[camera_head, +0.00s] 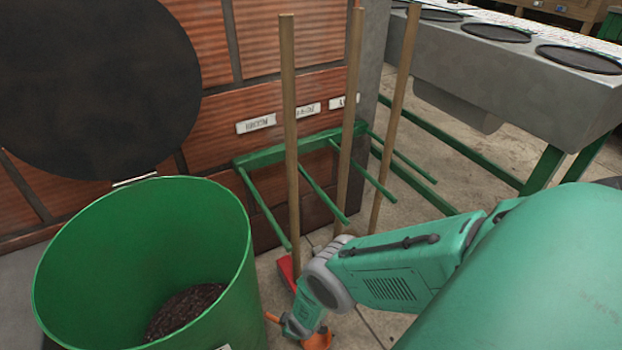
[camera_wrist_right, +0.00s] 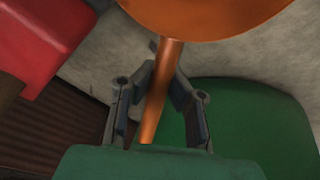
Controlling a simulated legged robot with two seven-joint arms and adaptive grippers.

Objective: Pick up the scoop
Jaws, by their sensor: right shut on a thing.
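The orange scoop shows in the right wrist view with its round bowl (camera_wrist_right: 205,18) at the top and its handle (camera_wrist_right: 169,62) running down between my right gripper's fingers. My right gripper (camera_wrist_right: 158,98) is shut on the handle. In the head view, my right gripper (camera_head: 298,328) is low at the bottom middle, just right of the green bin. Part of the orange scoop (camera_head: 318,341) shows beside it, and the rest is hidden by my gripper and the frame edge. My left gripper is in neither view.
A green bin (camera_head: 215,260) holding dark material (camera_head: 187,308) stands at left. A green rack (camera_head: 300,146) with prongs and upright wooden poles (camera_head: 290,120) is just behind my right arm. A red tool head (camera_head: 287,270) is close by. A grey-topped table (camera_head: 490,60) stands at right.

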